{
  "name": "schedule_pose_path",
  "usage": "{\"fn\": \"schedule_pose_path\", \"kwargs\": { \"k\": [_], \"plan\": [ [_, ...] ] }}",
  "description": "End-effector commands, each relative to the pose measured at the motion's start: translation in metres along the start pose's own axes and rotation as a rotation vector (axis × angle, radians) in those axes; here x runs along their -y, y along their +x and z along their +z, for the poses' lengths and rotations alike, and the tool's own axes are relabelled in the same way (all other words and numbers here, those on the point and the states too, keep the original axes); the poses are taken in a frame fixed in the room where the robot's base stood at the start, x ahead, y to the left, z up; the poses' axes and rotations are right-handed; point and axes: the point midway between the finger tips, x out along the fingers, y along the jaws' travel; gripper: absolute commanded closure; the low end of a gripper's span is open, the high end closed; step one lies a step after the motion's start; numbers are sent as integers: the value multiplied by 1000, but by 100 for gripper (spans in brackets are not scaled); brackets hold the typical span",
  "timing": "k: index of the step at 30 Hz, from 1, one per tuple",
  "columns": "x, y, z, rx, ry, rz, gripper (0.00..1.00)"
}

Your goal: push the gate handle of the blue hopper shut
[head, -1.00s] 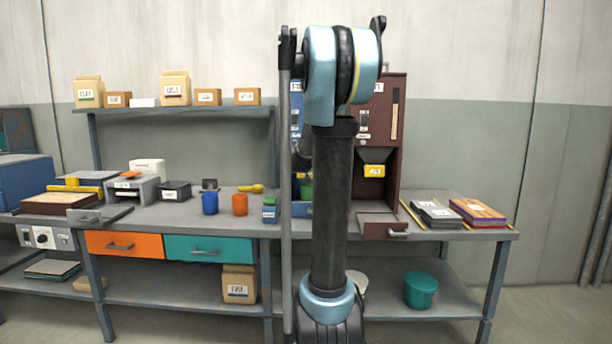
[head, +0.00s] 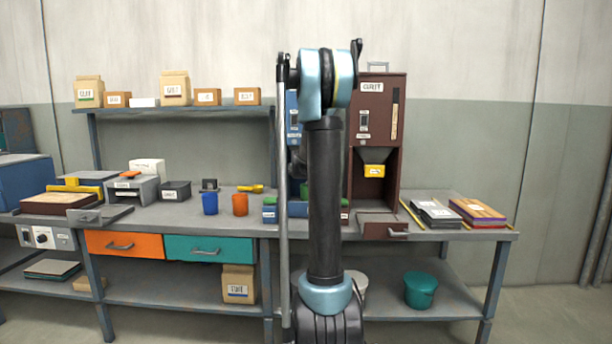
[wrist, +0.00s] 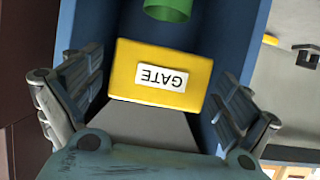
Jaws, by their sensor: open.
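The blue hopper (head: 293,118) stands on the bench, mostly hidden behind my arm in the head view. In the wrist view its blue wall (wrist: 233,45) shows around the yellow gate handle (wrist: 120,78), which bears an upside-down GATE label. A grey sloped surface lies just below the handle in that picture. My gripper (wrist: 158,75) is open, with one finger to each side of the handle and nothing held. I cannot tell whether a finger touches it. In the head view my gripper is hidden behind my arm.
A green cylinder (wrist: 168,9) shows beyond the handle. A brown hopper (head: 378,125) with its own yellow gate (head: 374,171) stands to the right. Blue (head: 210,203) and orange (head: 240,205) cups and a labelled blue-green item (head: 269,213) stand on the bench to the left.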

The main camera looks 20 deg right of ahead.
Motion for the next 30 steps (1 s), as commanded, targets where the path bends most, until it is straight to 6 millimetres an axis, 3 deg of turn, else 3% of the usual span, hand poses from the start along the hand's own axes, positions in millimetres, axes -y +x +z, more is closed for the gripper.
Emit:
{"fn": "schedule_pose_path", "kwargs": {
  "k": [13, 22, 30],
  "plan": [
    [0, 7, 0, 0, 0, 0, 3],
    [0, 7, 0, 0, 1, 0, 66],
    [0, 18, -4, 1, 1, 0, 67]
  ]
}}
